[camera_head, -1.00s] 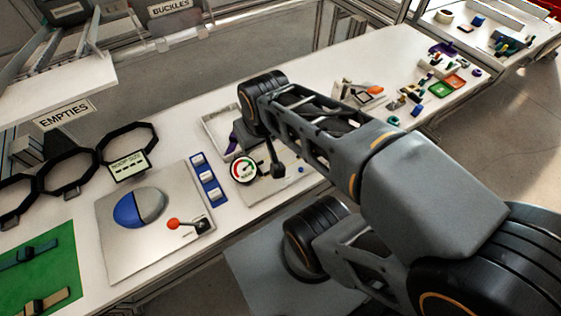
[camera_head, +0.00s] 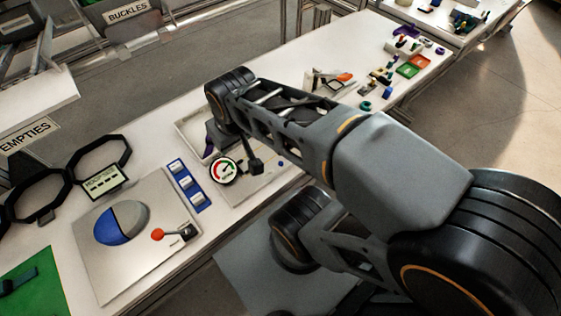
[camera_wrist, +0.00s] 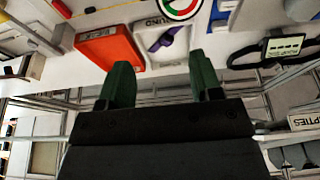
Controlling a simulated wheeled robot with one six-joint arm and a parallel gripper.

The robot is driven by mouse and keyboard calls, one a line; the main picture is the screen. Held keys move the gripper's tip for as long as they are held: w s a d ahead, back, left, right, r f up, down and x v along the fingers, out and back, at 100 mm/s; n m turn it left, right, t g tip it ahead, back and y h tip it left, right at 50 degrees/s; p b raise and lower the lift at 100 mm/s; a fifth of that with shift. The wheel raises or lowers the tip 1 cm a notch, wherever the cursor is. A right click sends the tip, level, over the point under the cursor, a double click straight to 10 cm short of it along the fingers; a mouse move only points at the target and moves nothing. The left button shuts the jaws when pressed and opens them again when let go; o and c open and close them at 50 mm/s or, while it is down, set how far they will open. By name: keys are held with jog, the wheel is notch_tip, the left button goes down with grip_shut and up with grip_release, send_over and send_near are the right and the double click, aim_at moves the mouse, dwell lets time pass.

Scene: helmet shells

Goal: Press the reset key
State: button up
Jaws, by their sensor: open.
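A blue panel (camera_head: 187,183) with a column of white keys lies on the white table in the head view. I cannot read which key is the reset key. Right of the panel stands a round gauge (camera_head: 223,171) with a red and green dial, and it also shows at the top of the wrist view (camera_wrist: 180,7). In the wrist view my gripper (camera_wrist: 162,82) is open, with its two green fingers apart and nothing between them. In the head view the gripper is hidden by my arm.
A plate with a blue-and-grey dome (camera_head: 121,223) and a red-knobbed lever (camera_head: 159,234) lies left of the panel. A small display (camera_head: 103,182) stands behind it. An orange-red box (camera_wrist: 108,47) and a tray with a purple piece (camera_wrist: 168,40) lie beyond my fingers.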

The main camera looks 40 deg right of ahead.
grip_shut()
dwell(0.3)
dwell(1.2)
